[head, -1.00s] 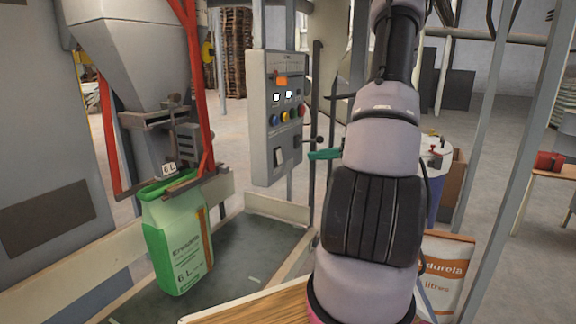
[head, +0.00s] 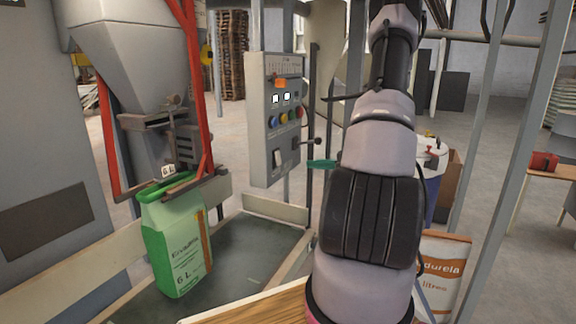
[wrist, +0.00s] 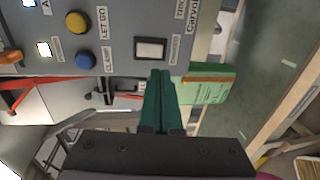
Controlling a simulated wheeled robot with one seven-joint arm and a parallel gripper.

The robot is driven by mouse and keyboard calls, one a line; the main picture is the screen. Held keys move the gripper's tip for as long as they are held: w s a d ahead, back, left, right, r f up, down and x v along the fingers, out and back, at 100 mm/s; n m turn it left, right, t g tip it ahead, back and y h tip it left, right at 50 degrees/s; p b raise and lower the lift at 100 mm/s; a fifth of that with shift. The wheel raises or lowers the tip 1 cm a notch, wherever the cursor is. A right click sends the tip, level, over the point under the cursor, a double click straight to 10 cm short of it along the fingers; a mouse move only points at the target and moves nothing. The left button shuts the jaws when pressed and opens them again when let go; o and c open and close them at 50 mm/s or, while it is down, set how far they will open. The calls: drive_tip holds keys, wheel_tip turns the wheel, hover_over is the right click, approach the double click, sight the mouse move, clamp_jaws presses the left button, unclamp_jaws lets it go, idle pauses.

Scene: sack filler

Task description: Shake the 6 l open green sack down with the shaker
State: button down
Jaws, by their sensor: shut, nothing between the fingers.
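The open green sack (head: 178,245) stands upright under the filler spout, its open top around the spout and its base on the dark plate (head: 245,245). It is printed 6 L. Part of it also shows in the wrist view (wrist: 212,84). The grey control panel (head: 270,120) carries a pale rocker switch (head: 278,158) low down; in the wrist view this switch (wrist: 151,48) is just beyond my fingertips, with a small label beside it. My gripper (head: 320,164) is shut and empty, its green fingers (wrist: 160,76) pointing at the panel, apparently short of the switch.
The panel also has a yellow button (wrist: 77,22), a blue button (wrist: 86,61) and a black-knobbed lever (head: 316,141) at its side. Red bars (head: 192,90) flank the hopper (head: 135,55). Pale boards edge the plate. A white-and-orange sack (head: 444,270) stands at the right.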

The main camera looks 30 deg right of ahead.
drive_tip(key=x, duration=1)
drive_tip(key=shift+w+a+f, duration=0.1)
drive_tip(key=shift+w+f, duration=0.05)
approach(280, 164)
drive_tip(key=s+d+f, duration=0.3)
drive_tip(key=s+d, duration=0.1)
drive_tip(key=s, duration=0.1)
drive_tip(key=shift+s+f, duration=0.15)
drive_tip(key=shift+f, duration=0.05)
idle(0.6)
